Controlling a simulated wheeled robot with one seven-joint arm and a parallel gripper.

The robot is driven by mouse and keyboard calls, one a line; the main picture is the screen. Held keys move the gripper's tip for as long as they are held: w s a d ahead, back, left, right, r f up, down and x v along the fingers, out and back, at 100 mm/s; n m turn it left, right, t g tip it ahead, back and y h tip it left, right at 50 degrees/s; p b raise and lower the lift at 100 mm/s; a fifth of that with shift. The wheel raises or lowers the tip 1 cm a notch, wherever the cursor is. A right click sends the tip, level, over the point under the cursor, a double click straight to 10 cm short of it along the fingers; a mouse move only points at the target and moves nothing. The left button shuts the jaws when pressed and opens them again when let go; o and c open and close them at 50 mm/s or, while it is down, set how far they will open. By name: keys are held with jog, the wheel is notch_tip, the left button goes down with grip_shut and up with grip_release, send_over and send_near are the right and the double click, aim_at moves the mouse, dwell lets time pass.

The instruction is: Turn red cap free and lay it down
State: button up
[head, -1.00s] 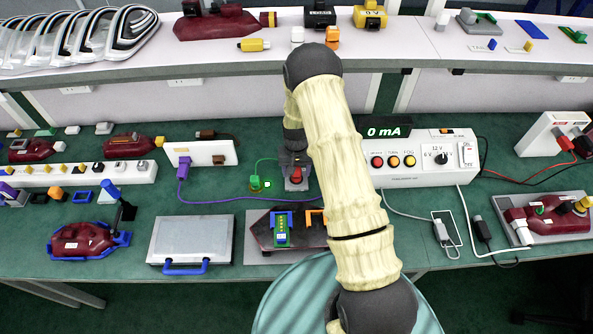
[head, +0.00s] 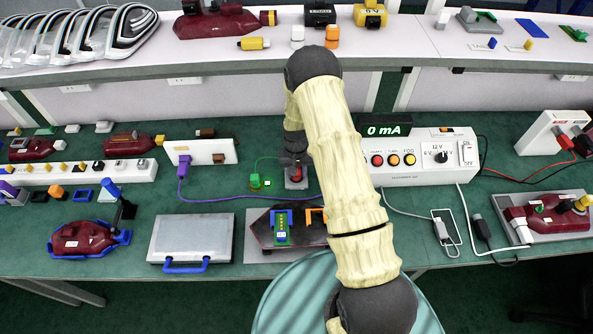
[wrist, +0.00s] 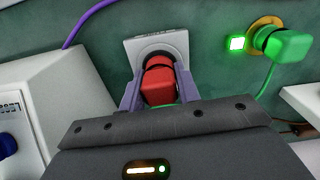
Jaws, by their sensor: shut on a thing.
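The red cap (wrist: 160,84) sits at a dark round opening in a small pale block (wrist: 140,46) in the wrist view. My gripper (wrist: 158,92) has its two purple-grey fingers shut on the cap, one on each side. In the head view the cap (head: 296,174) is a small red patch below my gripper (head: 295,165), over the grey block on the green bench. My gripper hides much of the cap there. I cannot tell whether the cap is still seated in the opening or loose.
A green plug (wrist: 284,46) with a lit green square stands beside the block. A white control box (head: 421,158) reading 0 mA is to the right. A purple cable (head: 240,201) runs in front. A grey plate with a dark lamp (head: 265,237) lies nearer.

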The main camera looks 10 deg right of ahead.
jog(key=n, duration=0.6)
jog(key=shift+f+n+b, duration=0.1)
jog(key=shift+n+b, duration=0.2)
jog(key=shift+n, duration=0.1)
jog(key=shift+s+n, duration=0.1)
jog(key=shift+n, duration=0.8)
jog(key=n, duration=0.2)
jog(key=shift+f+n, duration=0.1)
jog(key=shift+n, duration=0.3)
jog(key=shift+c, duration=0.9)
